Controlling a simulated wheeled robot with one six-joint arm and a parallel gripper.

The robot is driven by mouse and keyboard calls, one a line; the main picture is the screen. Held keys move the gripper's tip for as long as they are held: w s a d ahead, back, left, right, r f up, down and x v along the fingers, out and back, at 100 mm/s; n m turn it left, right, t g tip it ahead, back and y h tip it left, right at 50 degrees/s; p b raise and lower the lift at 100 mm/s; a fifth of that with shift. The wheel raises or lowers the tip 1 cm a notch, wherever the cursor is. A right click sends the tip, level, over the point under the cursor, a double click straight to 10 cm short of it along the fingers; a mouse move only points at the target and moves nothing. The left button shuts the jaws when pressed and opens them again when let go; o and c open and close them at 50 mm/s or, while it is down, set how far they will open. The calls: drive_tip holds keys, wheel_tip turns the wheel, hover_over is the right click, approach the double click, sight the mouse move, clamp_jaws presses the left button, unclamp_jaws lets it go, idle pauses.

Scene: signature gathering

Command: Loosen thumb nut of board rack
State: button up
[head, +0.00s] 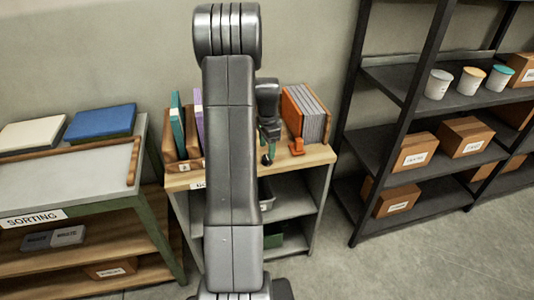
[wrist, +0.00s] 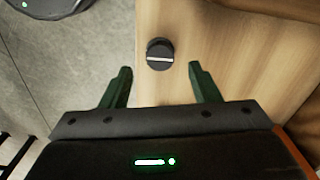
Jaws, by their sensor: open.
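A round black knob (wrist: 160,54) with a white line across its top shows on pale wood in the wrist view; it looks like the thumb nut. My gripper (wrist: 160,69) is open and empty, its two green fingers apart to the left and right below the knob in the picture. I cannot tell the height gap between fingertips and knob. In the head view my gripper (head: 267,157) hangs by the front of the wooden cabinet top, between upright boards at left and the rack of grey boards (head: 311,117) at right. The knob is not clear there.
Green and purple boards (head: 178,122) stand at left. A sorting table (head: 65,170) is further left, and a dark shelf unit (head: 345,195) with boxes is at right. Open floor lies in front.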

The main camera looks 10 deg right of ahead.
sight(267, 157)
drive_tip(key=shift+f, duration=1.85)
drive_tip(key=c, duration=1)
